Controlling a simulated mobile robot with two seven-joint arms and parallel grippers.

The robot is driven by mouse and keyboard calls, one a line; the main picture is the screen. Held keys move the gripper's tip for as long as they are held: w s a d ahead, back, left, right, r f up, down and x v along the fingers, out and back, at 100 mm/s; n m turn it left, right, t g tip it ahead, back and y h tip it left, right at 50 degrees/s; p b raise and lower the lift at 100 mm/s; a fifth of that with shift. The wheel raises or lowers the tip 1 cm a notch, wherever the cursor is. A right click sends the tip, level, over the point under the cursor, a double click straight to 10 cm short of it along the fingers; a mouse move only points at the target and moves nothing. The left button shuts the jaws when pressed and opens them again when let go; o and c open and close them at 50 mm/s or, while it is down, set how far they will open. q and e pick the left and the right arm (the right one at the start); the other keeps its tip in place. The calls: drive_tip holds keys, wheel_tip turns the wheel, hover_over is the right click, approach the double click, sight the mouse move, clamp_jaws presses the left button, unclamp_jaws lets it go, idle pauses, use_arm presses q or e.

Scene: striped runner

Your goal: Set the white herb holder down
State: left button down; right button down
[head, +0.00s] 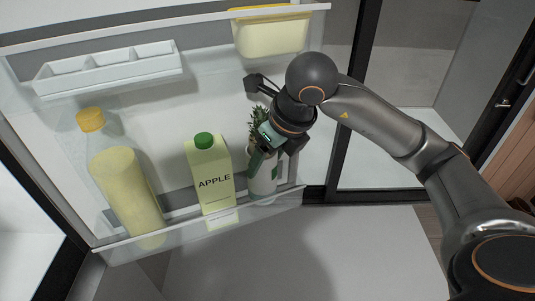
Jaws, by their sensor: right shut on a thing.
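The white herb holder (262,184) is at the right end of the lower door shelf (270,199), to the right of the apple carton. Dark green herb leaves (256,122) show above it, and it has green marks on its side. It looks roughly upright. Its base is behind the clear shelf front, and I cannot tell whether it touches the shelf floor. My right gripper (271,154) is shut on the holder from above and the right, hiding part of its upper side. My left gripper is not in view.
An apple carton (210,178) with a green cap and a pale yellow bottle (127,188) with an orange-yellow cap share the shelf. Above are a white divided tray (110,70) and a yellow-lidded container (271,35). Dark frame posts stand to the right.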

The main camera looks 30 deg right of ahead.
drive_tip(key=shift+s+d+f, duration=0.1)
drive_tip(key=shift+f, duration=0.65)
drive_tip(key=shift+f, duration=0.15)
unclamp_jaws()
